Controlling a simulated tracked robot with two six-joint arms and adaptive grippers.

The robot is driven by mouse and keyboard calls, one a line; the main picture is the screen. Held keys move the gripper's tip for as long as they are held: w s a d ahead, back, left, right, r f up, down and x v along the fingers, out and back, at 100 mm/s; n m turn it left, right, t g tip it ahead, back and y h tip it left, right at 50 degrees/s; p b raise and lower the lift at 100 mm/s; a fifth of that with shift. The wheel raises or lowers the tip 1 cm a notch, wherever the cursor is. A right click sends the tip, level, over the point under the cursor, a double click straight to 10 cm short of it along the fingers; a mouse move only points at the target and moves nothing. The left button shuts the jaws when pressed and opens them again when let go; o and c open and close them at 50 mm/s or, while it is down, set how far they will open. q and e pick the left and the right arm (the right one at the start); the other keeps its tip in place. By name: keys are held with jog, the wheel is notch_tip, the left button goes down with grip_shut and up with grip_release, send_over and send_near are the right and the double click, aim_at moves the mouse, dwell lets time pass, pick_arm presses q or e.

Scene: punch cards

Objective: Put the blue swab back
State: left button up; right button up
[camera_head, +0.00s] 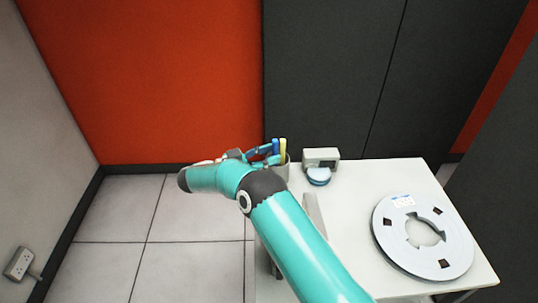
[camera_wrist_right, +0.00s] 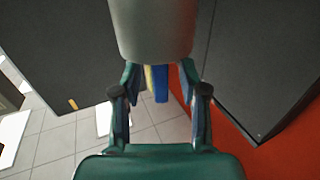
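A blue swab (camera_head: 276,147) and a yellow swab (camera_head: 283,146) stand side by side in a grey cup (camera_head: 286,172) at the table's far left corner. My right gripper (camera_head: 264,152) is beside the cup, its fingers close to the blue swab and partly hidden by my arm. In the right wrist view, which is upside down, the grey cup (camera_wrist_right: 152,28) is at the top. The blue swab (camera_wrist_right: 160,85) and yellow swab (camera_wrist_right: 150,77) show between the spread fingers of my right gripper (camera_wrist_right: 158,75), with gaps on both sides. My left gripper is not in view.
A white table (camera_head: 350,215) carries a small beige device (camera_head: 321,156) with a blue-and-white round part in front, right of the cup. A grey tape reel (camera_head: 382,235) lies at the right. Dark cabinets and a red wall stand behind.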

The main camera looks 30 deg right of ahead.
jog(key=w+a+p, duration=0.1)
jog(key=a+p, duration=0.6)
jog(key=shift+a+p, duration=0.15)
jog(key=shift+p, duration=0.25)
jog(key=shift+w, duration=0.1)
jog(key=shift+w, duration=0.1)
dwell(0.4)
